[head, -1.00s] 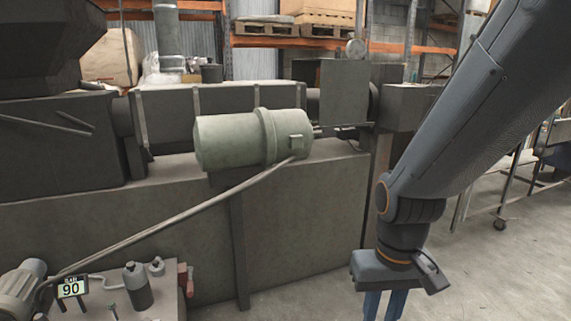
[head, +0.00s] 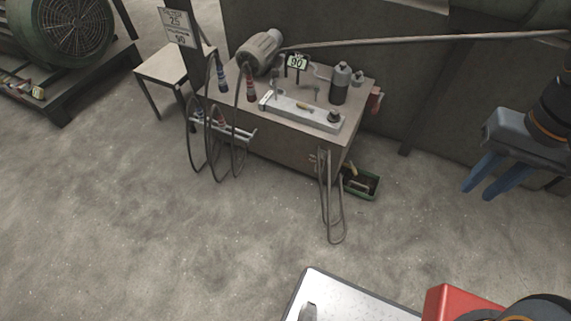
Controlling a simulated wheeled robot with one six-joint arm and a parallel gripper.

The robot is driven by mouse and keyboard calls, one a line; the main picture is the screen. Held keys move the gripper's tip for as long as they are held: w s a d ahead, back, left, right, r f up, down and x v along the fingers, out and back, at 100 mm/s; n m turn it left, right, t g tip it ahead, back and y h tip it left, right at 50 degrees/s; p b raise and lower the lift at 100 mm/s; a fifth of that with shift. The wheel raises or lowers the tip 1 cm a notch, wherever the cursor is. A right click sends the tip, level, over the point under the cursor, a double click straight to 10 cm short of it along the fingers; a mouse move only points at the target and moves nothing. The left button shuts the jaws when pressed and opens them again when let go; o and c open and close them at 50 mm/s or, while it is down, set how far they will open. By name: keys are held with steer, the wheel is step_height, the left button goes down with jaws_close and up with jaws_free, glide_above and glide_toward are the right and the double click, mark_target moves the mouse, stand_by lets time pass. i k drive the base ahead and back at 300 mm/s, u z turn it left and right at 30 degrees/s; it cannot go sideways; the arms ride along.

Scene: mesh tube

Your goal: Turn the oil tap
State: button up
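An oil unit, a grey box-shaped cabinet (head: 290,145), stands on the floor at the upper middle of the head view. Low on its right side a small yellowish part (head: 351,169), perhaps the oil tap, shows above a green tray (head: 372,187). It is too small to make out its shape or setting. My gripper (head: 478,193) hangs at the right, well apart from the cabinet and tray. Its two blue fingers point down and left, with a gap between them and nothing held.
Dark hoses (head: 195,130) hang at the cabinet's left, and a looped hose (head: 333,205) hangs at its front. A small table (head: 170,66) stands to the left. A large machine wall (head: 430,100) is behind. The floor (head: 200,240) in front is clear.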

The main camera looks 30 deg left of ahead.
mark_target(354, 170)
steer(key=u, duration=0.45)
steer(key=k, duration=1.3)
steer(key=z, duration=0.3)
steer(key=i, duration=0.8)
steer(key=u, duration=0.3)
